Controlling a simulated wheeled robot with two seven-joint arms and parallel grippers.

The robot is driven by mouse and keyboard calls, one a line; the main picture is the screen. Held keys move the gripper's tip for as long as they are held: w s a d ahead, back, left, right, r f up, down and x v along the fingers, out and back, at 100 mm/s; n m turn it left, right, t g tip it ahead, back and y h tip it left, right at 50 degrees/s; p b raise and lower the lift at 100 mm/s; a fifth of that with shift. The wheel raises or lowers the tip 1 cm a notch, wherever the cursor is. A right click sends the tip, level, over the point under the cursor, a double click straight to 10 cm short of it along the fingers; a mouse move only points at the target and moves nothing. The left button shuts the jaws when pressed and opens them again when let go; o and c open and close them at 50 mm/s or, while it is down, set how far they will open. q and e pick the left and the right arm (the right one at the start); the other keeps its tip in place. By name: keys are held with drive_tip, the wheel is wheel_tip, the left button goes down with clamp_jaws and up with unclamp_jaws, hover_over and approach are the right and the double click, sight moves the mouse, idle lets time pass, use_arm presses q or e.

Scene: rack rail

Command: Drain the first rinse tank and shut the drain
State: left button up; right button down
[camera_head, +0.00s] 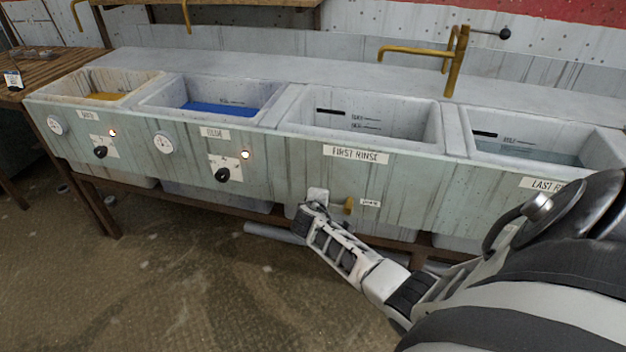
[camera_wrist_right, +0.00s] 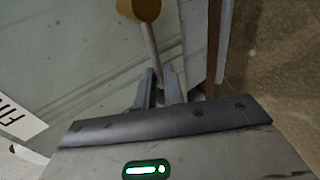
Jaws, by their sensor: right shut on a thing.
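Below the label is a brass drain fitting (camera_head: 348,205) beside a small tag. In the right wrist view, a thin grey drain lever (camera_wrist_right: 151,45) runs from the brass fitting (camera_wrist_right: 139,8) to between my fingers. My right gripper (camera_head: 311,208) is shut on the lever, and its fingers show in the wrist view (camera_wrist_right: 160,90). My left gripper is out of view.
Left of it are a blue tank (camera_head: 222,108) and a yellow tank (camera_head: 108,97), with black knobs on the front panel. The last rinse tank (camera_head: 545,155) holds greyish water. A brass tap (camera_head: 455,62) stands behind. Pipes and a frame bar run below; the floor in front is clear.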

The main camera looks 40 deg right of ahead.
drive_tip(key=shift+s+f, duration=0.1)
drive_tip(key=c, duration=1.5)
unclamp_jaws()
drive_tip(key=shift+d, duration=0.1)
use_arm(q)
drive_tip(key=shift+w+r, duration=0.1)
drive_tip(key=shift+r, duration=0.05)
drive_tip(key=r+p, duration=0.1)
drive_tip(key=p, duration=0.3)
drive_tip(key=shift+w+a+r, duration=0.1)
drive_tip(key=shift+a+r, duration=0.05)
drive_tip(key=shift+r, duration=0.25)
use_arm(e)
drive_tip(key=v, duration=1.6)
